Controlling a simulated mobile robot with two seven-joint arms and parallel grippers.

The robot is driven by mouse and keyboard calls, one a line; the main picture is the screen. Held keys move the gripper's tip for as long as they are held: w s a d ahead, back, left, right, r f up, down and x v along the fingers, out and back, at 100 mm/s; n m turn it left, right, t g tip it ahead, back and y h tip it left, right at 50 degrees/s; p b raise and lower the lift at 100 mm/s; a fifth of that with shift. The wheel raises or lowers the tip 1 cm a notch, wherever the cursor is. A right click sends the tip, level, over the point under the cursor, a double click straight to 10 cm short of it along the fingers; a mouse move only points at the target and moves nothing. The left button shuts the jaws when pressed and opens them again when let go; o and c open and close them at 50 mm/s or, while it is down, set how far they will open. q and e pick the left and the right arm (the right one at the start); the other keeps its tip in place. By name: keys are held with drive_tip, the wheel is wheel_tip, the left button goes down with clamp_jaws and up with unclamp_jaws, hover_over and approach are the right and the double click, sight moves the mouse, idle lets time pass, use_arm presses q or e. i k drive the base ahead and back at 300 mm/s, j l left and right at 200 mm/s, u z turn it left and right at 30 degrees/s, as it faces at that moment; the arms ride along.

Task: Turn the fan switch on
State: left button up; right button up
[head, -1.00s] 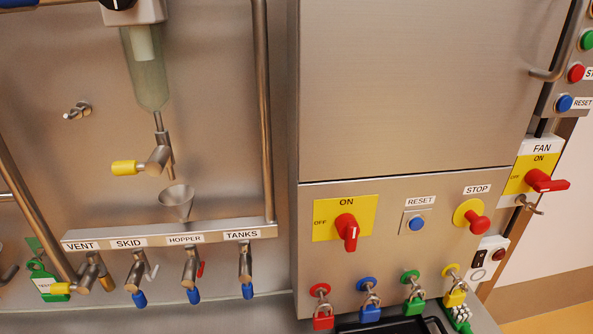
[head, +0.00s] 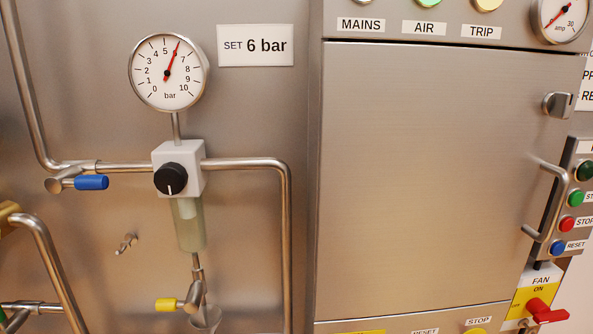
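The fan switch is at the lower right in the head view. It has a yellow plate (head: 524,300) under a FAN label (head: 541,281), with ON marked at the top and OFF at the left. Its red handle (head: 546,312) points to the right and slightly down, toward neither the ON nor the OFF mark. Neither of my grippers is in view.
A cabinet door (head: 430,180) with a vertical bar handle (head: 545,200) fills the middle right. A button box (head: 574,205) stands beside it. A pressure gauge (head: 168,72), a regulator (head: 178,168) and pipes are on the left panel. An amp gauge (head: 560,15) is at top right.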

sight(542, 313)
drive_tip(key=z, duration=1.5)
